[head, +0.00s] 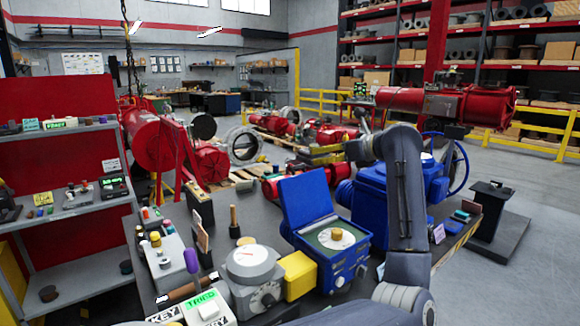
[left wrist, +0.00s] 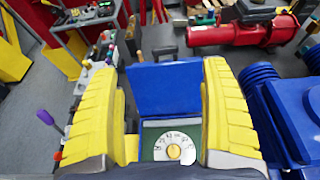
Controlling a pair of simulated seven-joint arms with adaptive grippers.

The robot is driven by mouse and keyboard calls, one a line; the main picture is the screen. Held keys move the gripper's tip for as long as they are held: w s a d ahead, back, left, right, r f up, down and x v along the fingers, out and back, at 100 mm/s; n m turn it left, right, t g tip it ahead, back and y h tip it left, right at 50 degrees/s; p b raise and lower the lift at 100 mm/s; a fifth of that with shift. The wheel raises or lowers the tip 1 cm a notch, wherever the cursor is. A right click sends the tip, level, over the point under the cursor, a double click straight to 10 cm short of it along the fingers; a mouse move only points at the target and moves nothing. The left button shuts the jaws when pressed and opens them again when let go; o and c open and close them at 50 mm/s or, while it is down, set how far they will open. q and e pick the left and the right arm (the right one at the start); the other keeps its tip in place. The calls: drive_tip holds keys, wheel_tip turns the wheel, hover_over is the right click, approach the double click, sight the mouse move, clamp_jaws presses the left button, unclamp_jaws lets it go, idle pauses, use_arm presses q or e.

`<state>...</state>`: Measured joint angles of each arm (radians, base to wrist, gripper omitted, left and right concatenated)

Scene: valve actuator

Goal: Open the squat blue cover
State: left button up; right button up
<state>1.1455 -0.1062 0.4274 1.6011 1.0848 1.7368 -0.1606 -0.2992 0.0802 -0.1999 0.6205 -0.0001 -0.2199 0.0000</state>
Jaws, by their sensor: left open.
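The squat blue cover (head: 305,198) stands raised on the far edge of its blue box (head: 345,262), leaning back. The box's green face and round pale dial show uncovered. In the left wrist view the cover (left wrist: 166,88) stands upright behind the white dial (left wrist: 174,147). Nothing is held. My right gripper cannot be made out.
A grey housing (head: 250,264) and a yellow block (head: 298,275) stand close left of the box. A large blue actuator (head: 380,190) stands at its right. A purple-handled tool (head: 191,262) is at left. Grey shelves (head: 75,205) stand farther left.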

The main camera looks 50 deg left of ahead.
use_arm(q)
drive_tip(key=shift+h, duration=0.4)
drive_tip(key=x, duration=1.1)
drive_tip(key=f+x, duration=0.1)
drive_tip(key=x, duration=0.5)
drive_tip(key=shift+w+f, duration=0.2)
drive_tip(key=shift+w, duration=0.2)
